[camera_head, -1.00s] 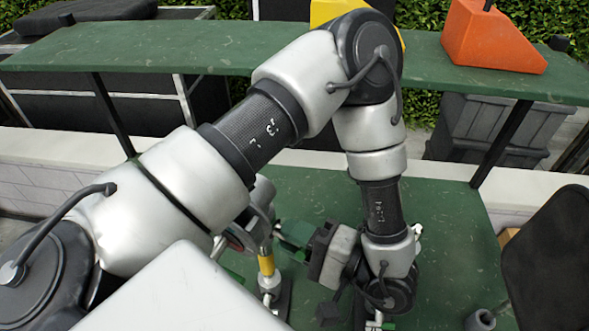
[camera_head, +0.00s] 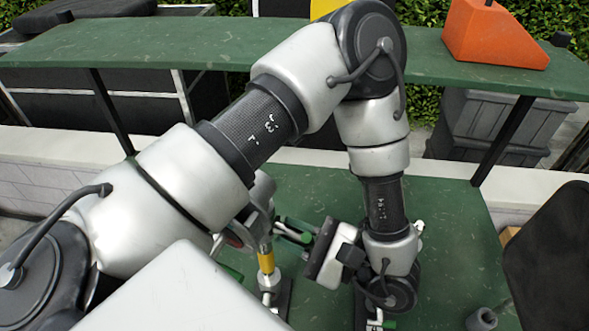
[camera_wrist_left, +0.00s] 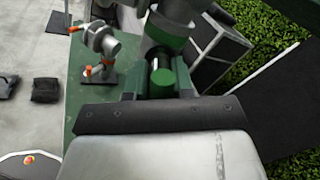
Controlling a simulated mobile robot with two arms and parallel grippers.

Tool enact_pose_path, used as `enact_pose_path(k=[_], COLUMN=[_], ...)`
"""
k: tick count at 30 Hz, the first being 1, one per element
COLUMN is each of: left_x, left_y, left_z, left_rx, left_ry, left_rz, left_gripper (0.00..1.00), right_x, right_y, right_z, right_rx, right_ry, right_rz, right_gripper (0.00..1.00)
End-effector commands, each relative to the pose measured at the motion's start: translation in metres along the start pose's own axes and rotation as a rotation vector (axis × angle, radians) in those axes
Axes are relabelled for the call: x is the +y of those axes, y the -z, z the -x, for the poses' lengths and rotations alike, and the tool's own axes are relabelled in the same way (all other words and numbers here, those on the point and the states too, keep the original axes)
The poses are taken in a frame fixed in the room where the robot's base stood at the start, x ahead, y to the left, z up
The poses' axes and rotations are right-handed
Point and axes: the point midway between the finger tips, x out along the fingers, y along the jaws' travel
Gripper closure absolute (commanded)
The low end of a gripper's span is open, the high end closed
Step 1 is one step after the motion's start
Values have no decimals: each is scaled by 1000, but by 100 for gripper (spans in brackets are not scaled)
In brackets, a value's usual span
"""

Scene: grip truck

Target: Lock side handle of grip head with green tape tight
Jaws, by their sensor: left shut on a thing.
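The grip head with green tape (camera_wrist_left: 168,42) is partly hidden behind my left gripper in the left wrist view. Its green-ended side handle (camera_wrist_left: 162,77) sits between my left gripper's fingers (camera_wrist_left: 160,82), and the gripper is shut on it. In the head view my left gripper (camera_head: 294,232) points left over the green bench, beside a metal stand head with yellow tape (camera_head: 266,262). My arm hides much of this area there, so how tight the handle is cannot be seen. My right gripper is in neither view.
A metal grip head with orange tape (camera_wrist_left: 103,45) stands on the green bench (camera_head: 445,235) in the wrist view. A raised green shelf (camera_head: 200,46) holds an orange wedge-shaped object (camera_head: 495,36). Dark cases stand behind. The bench's right part is mostly clear.

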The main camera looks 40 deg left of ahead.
Motion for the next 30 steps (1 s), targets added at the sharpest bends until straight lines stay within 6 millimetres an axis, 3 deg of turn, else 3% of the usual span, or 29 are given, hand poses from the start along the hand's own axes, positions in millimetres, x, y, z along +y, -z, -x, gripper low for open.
enact_pose_path(k=[22,23,24,27,30], left_x=[1,1,1,1,1], left_y=[1,1,1,1,1], left_z=[0,0,0,0,0], left_rx=[3,3,3,2,2], left_ry=[-1,-1,-1,-1,0], left_rz=[-88,-88,-87,-87,-86], left_gripper=[100,74,68,52,51], right_x=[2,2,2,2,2], right_y=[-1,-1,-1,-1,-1], right_z=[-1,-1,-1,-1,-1], right_rx=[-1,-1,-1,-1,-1], right_ry=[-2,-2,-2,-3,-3], right_rz=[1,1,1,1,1], right_gripper=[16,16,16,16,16])
